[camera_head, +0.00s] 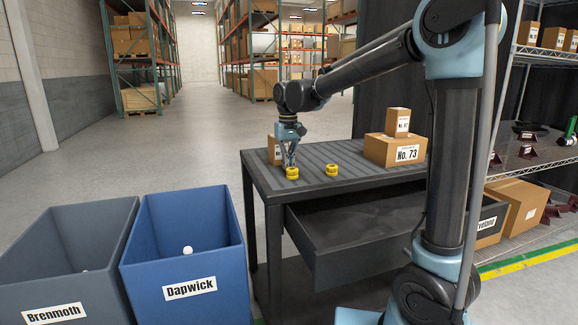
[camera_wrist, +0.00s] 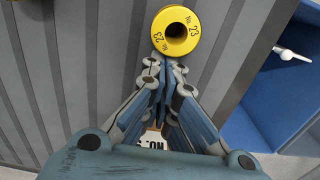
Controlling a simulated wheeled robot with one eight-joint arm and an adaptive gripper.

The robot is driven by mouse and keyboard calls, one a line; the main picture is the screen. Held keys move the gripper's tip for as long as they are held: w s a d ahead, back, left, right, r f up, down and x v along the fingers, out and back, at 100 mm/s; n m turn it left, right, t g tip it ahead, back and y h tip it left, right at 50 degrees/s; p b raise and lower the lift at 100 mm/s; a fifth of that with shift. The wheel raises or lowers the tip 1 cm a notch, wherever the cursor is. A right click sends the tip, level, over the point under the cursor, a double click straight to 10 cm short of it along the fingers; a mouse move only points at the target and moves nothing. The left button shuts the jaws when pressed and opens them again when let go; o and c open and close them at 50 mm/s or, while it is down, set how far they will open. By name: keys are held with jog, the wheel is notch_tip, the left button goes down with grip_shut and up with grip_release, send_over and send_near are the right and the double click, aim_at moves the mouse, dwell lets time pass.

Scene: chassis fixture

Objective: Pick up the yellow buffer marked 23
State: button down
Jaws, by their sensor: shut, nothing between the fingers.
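The yellow buffer marked No. 23 (camera_wrist: 158,26) is a short round piece with a dark centre hole, at the top of the wrist view. In the head view a yellow buffer (camera_head: 292,174) stands upright on the grey ribbed table top (camera_head: 345,158), directly at my gripper (camera_head: 290,165); it appears to be the same one. My gripper points down, its fingers shut and empty. In the wrist view the fingertips (camera_wrist: 167,64) sit just below the buffer's rim; I cannot tell whether they touch it. A second yellow buffer (camera_head: 331,170) stands to the right; its mark is unreadable here.
A box marked No. 73 (camera_head: 395,152) with a smaller box (camera_head: 397,122) on top stands at the table's right. Another box (camera_head: 273,150) is behind my gripper. An open drawer (camera_head: 350,245) juts out below. A blue Dapwick bin (camera_head: 180,255) and grey Brenmoth bin (camera_head: 60,260) stand left.

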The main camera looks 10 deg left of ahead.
aim_at(297, 182)
jog(key=s+d, duration=0.1)
jog(key=s, duration=0.1)
jog(key=s+d, duration=0.3)
jog(key=s, duration=0.2)
jog(key=shift+s+d, duration=0.1)
jog(key=shift+d, duration=0.1)
